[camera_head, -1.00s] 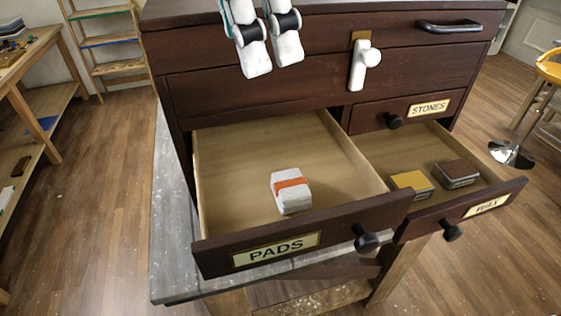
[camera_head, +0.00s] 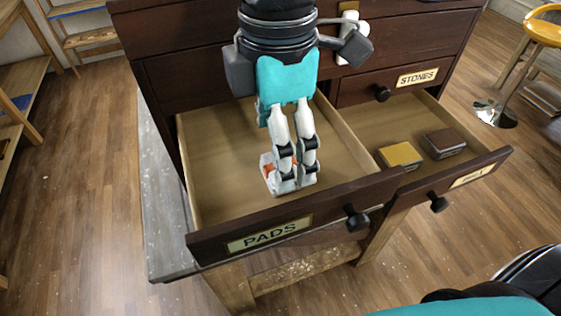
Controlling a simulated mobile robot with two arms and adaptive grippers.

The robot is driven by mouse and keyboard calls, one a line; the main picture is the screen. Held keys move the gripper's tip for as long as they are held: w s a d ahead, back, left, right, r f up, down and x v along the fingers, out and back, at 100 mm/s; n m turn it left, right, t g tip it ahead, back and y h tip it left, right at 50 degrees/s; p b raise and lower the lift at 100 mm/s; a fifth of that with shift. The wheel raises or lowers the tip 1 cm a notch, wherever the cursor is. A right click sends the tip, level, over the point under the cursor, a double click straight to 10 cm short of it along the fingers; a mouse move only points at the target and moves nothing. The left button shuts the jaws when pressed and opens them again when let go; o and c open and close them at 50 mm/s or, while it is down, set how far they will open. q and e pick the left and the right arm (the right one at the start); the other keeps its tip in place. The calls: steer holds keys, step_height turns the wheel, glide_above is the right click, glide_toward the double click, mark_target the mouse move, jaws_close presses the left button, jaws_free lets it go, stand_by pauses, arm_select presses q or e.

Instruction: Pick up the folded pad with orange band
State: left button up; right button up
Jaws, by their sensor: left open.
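The folded pad (camera_head: 267,169), white with an orange band, lies in the open drawer labelled PADS (camera_head: 205,165), near its front. My left gripper (camera_head: 295,184) reaches down into this drawer with its fingers pointing at the drawer floor. It is open, and its fingers hide most of the pad. My right gripper is not in view.
The drawer's front board (camera_head: 300,220) stands just in front of the fingers. The open drawer to the right (camera_head: 390,125) holds a yellow block (camera_head: 400,156) and a dark brown block (camera_head: 444,143). A closed drawer labelled STONES (camera_head: 417,77) is above it.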

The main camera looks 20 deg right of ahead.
mark_target(266, 165)
arm_select(q)
steer(key=f+p, duration=0.1)
steer(key=f, duration=0.1)
steer(key=f+p, duration=0.1)
steer(key=f, duration=0.1)
steer(key=shift+w+d+f, duration=0.15)
steer(key=shift+w, duration=0.05)
steer(key=shift+f, duration=0.4)
steer(key=shift+c, duration=0.3)
steer(key=c, duration=0.9)
